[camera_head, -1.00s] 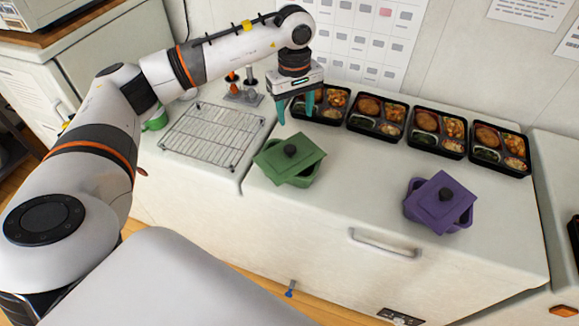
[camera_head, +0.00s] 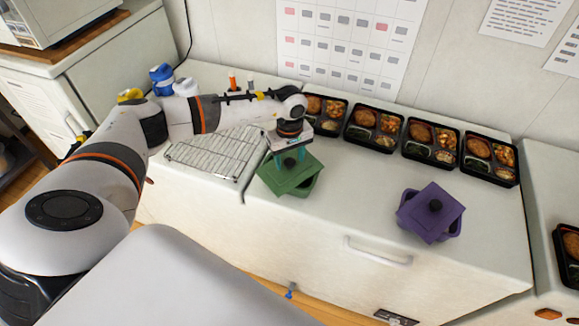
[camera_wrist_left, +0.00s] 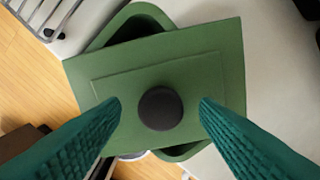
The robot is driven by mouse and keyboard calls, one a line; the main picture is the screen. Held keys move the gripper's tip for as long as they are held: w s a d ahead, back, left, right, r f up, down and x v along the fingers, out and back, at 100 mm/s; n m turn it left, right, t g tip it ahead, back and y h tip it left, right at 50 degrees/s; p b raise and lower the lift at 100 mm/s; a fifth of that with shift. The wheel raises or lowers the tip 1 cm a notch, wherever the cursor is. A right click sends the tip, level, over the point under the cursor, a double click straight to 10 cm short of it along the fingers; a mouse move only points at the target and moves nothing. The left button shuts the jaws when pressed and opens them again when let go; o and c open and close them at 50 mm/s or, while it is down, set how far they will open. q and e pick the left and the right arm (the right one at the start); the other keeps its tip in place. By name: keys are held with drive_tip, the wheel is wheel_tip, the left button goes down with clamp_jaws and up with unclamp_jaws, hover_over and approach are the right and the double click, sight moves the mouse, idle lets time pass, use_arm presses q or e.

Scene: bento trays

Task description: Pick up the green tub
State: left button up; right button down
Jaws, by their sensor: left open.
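The green tub (camera_head: 296,188) stands on the white counter near its front edge, with its square green lid (camera_head: 310,165) lying askew on top. In the left wrist view the lid (camera_wrist_left: 205,65) fills the middle, with a round black knob (camera_wrist_left: 160,108) on it. The tub's rim (camera_wrist_left: 142,17) shows past the lid's edge. My left gripper (camera_head: 289,158) is over the lid, its teal fingers pointing down. In the left wrist view the open fingers (camera_wrist_left: 160,112) stand on either side of the knob, apart from it. My right gripper is not in view.
A purple tub (camera_head: 422,225) with a tilted-looking lid stands to the right on the counter (camera_head: 350,200). Several bento trays (camera_head: 373,127) line the back. A wire rack (camera_head: 213,155) lies left of the green tub. The counter between the tubs is clear.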

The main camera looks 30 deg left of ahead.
use_arm(q)
clamp_jaws()
idle(0.3)
drive_tip(key=shift+w, duration=0.1)
